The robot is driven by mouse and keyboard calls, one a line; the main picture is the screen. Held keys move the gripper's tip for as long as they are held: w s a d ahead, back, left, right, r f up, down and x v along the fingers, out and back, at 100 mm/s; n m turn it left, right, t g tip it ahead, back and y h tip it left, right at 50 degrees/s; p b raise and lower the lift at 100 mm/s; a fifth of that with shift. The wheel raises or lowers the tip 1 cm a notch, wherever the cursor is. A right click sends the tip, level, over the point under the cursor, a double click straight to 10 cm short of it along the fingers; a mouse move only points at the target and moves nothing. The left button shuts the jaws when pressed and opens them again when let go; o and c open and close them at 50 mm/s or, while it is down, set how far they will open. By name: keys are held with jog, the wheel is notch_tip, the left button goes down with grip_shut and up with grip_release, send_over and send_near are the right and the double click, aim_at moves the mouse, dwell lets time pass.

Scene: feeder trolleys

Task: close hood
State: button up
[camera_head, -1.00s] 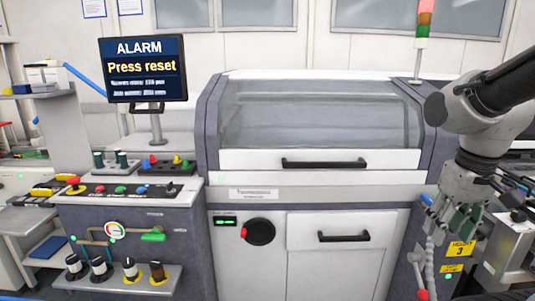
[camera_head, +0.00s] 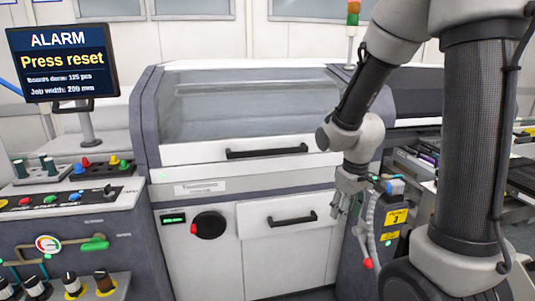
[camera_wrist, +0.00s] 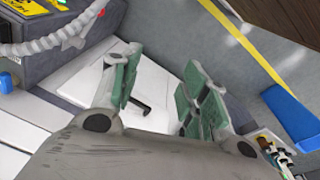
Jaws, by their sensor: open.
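The machine's hood (camera_head: 245,105) has a grey see-through window and a white front strip with a black bar handle (camera_head: 266,152). The hood appears lowered onto the machine's white front. My gripper (camera_head: 345,200) hangs at the machine's right front side, right of and below the hood handle, and holds nothing. In the wrist view the green-padded fingers (camera_wrist: 157,92) are spread apart. Behind them are a white panel (camera_wrist: 146,78) and a small black handle (camera_wrist: 139,105). The hood cannot be made out in the wrist view.
A lower white door with a black handle (camera_head: 292,219) and a round black knob (camera_head: 208,225) are below the hood. A control panel (camera_head: 75,200) and alarm screen (camera_head: 62,62) stand left. A grey hose (camera_head: 370,230) and feeder trolley post (camera_head: 395,217) are close to my gripper.

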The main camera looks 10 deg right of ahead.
jog(key=w+a+f+n+t, duration=0.2)
jog(key=w+f+n, duration=0.2)
jog(key=w+f, duration=0.45)
jog(key=n+t+y, duration=0.7)
jog(key=n+t, duration=0.6)
jog(key=n, duration=0.2)
send_near(270, 153)
jog(key=x, duration=1.1)
grip_shut()
